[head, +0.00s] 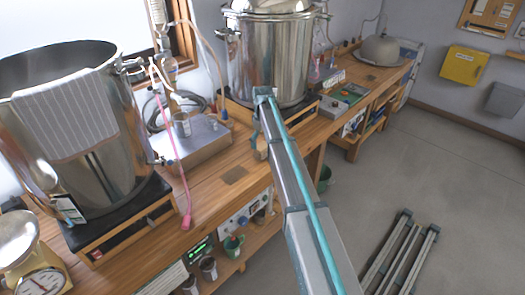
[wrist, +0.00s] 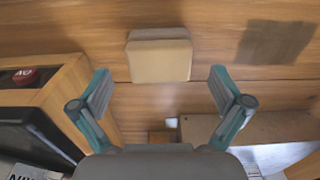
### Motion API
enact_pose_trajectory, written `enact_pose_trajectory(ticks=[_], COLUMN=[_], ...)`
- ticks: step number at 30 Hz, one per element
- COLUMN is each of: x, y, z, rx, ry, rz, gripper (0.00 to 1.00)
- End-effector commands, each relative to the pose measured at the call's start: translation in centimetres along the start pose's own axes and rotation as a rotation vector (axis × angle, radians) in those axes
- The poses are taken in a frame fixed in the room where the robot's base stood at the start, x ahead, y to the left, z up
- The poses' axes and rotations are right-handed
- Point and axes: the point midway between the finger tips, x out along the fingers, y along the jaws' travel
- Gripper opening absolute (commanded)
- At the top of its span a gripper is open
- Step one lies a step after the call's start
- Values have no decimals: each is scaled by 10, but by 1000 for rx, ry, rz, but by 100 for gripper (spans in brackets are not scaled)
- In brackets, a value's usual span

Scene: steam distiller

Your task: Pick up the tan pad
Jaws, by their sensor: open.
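The tan pad (wrist: 160,60) is a small block with rounded edges lying on the wooden bench, ahead of my gripper in the wrist view. In the head view, the tan pad (head: 260,149) shows partly beside my arm, near the bench's front edge. My gripper (wrist: 160,78) is open, with its two teal fingers spread wider than the pad, one to each side and nearer the camera. Nothing is between the fingertips in a grip, and I see no contact. In the head view my arm covers most of the gripper.
A wooden-framed stand with a red knob (wrist: 25,75) is close to the left finger. A dark square patch (wrist: 276,42) lies on the bench at right. A steel pot (head: 270,60) stands behind my arm; a larger pot (head: 120,120) is at left. Bench around the pad is clear.

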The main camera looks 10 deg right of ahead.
Motion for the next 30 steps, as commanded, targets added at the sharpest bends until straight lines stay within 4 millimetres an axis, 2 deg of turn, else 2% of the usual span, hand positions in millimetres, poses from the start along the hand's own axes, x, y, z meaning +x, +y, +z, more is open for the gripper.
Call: enact_pose_trajectory(ticks=[9,17,26,30], x=[39,43,42,42], y=[0,0,0,0], z=[-2,-2,-2,-2], rx=[0,0,0,0], ry=[-1,0,-1,-1], rz=[-1,0,0,0], gripper=[100,100,50,48])
